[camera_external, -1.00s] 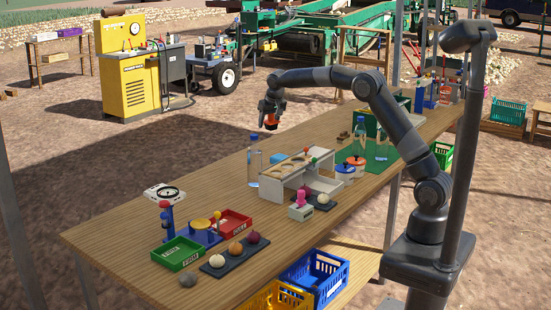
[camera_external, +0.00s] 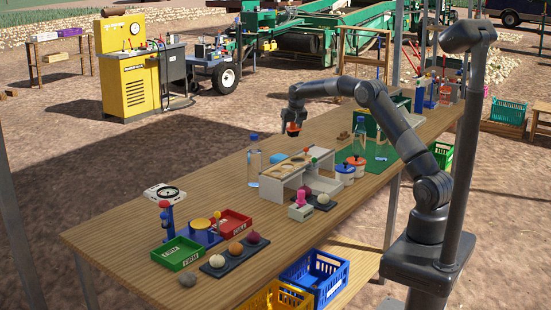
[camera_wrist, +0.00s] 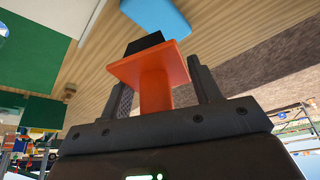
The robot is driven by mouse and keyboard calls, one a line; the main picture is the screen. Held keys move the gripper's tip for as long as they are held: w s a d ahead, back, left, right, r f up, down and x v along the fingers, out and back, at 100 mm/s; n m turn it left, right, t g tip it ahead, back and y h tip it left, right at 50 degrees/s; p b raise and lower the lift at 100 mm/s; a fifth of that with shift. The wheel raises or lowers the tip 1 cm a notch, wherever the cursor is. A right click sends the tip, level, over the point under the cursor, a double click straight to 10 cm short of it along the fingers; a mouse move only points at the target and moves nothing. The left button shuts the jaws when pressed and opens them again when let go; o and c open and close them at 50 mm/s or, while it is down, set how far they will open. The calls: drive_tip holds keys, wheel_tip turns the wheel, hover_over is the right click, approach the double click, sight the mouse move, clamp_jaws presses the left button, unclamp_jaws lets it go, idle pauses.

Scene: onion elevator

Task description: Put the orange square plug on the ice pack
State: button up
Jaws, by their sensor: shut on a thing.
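The orange square plug (camera_wrist: 150,66) is in my gripper (camera_wrist: 164,88) in the wrist view. The fingers stand on either side of its orange stem, with the square flange and a black block beyond them. In the external view my gripper (camera_external: 293,125) hangs above the table, with the orange plug (camera_external: 293,130) at its lower end. A light blue block (camera_wrist: 156,14), which looks like the ice pack, lies on the wood at the top of the wrist view, apart from the plug. A small blue patch (camera_external: 277,158) beside the clear bottle may be the same block.
A clear bottle (camera_external: 253,160) and a white rack (camera_external: 271,186) stand in front of my gripper. The wooden table's left part (camera_external: 130,215) is largely clear.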

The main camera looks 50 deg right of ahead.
wheel_tip(320, 180, down, 13)
idle(0.5)
drive_tip(key=shift+f, duration=0.25)
